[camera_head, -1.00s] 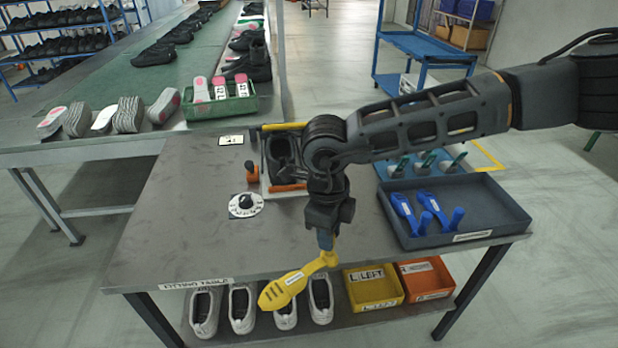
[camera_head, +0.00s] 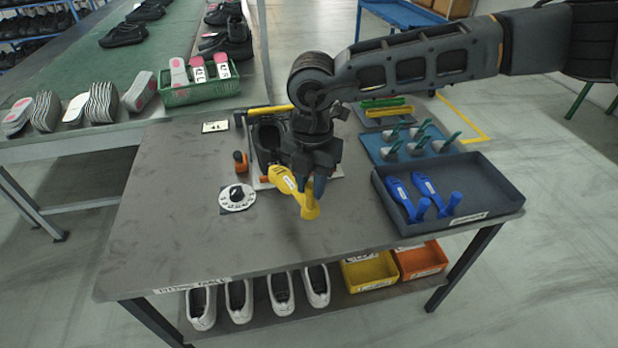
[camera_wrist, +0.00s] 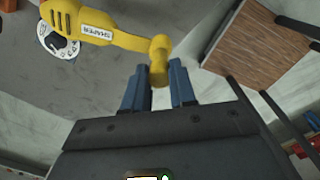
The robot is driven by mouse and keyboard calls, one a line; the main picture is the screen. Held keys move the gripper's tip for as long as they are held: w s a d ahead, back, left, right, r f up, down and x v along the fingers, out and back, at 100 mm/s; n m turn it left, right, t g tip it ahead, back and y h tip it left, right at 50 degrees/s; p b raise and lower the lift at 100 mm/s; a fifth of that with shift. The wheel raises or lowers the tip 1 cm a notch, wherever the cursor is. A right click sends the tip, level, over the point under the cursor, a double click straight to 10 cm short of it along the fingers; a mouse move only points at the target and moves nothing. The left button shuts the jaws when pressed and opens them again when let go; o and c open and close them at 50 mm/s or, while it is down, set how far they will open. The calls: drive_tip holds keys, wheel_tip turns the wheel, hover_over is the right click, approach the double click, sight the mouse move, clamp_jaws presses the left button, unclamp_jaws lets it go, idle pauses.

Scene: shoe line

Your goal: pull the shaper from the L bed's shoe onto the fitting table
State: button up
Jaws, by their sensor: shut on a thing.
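My gripper (camera_head: 316,180) is shut on the yellow shaper (camera_head: 284,180), a foot-shaped piece with a knobbed handle and a label. In the wrist view the shaper (camera_wrist: 108,35) extends to the upper left from between the blue fingertips (camera_wrist: 160,85), its knob between them. The shaper appears above the fitting table (camera_head: 180,185); I cannot tell whether it touches the top. A dark shoe (camera_head: 266,143) sits on a bed behind the gripper, partly hidden by my arm.
A dark tray (camera_head: 484,202) with two blue shapers stands at the right. A white dial (camera_head: 237,199) and an orange peg (camera_head: 241,163) are left of the bed. The table's left and front areas are clear. White shoes (camera_head: 281,290) and bins (camera_head: 369,272) are on the lower shelf.

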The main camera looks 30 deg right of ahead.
sight(311, 210)
drive_tip(key=shift+f+b, duration=2.55)
drive_tip(key=shift+f, duration=1.7)
drive_tip(key=o, duration=1)
drive_tip(key=shift+r, duration=0.15)
drive_tip(key=shift+r+p, duration=2.75)
drive_tip(key=shift+r, duration=1.65)
